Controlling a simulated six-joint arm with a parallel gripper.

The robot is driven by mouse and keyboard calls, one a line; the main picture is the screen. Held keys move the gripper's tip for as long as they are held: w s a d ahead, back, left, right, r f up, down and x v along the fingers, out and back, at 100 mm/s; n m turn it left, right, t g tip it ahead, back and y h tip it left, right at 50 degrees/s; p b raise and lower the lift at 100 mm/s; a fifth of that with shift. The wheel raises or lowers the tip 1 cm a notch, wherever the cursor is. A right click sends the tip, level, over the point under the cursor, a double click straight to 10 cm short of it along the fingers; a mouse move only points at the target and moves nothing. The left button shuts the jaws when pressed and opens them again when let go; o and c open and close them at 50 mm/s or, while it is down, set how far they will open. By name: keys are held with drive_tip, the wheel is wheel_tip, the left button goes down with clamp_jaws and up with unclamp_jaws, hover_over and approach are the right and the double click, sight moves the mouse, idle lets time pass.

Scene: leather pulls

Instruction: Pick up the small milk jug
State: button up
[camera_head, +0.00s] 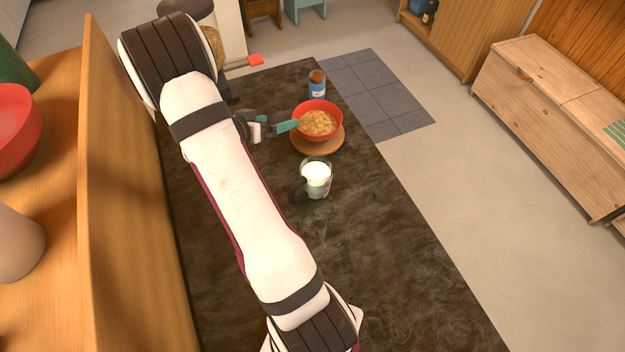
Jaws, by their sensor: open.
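The small milk jug (318,184) stands upright on the dark countertop (350,260), just in front of the red bowl. It looks clear, with white milk inside and a dark handle on its left side. My gripper (284,127), with teal fingers, is behind and left of the jug, at the left edge of the red bowl. It is open and apart from the jug. My arm hides part of the gripper's base, and whether its fingers touch the bowl cannot be told.
A red bowl of tan food (318,124) sits on a round wooden board (331,143). A small blue-labelled jar (317,84) stands behind it. A wooden panel (125,200) borders the counter on the left. The counter in front of the jug is clear.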

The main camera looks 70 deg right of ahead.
drive_tip(key=w+d+r+n+t+y, duration=0.1)
drive_tip(key=w+r+n+t+y, duration=0.1)
drive_tip(key=w+t, duration=0.3)
wheel_tip(320, 180, up, 7)
drive_tip(key=n+g+y, duration=0.2)
drive_tip(key=n+y, duration=0.7)
drive_tip(key=n, duration=0.1)
hover_over(309, 185)
drive_tip(key=w+a, duration=0.1)
drive_tip(key=w, duration=0.1)
wheel_tip(309, 185, down, 15)
drive_tip(key=shift+a+f, duration=0.1)
drive_tip(key=shift+f, duration=0.1)
drive_tip(key=shift+w, duration=0.1)
clamp_jaws()
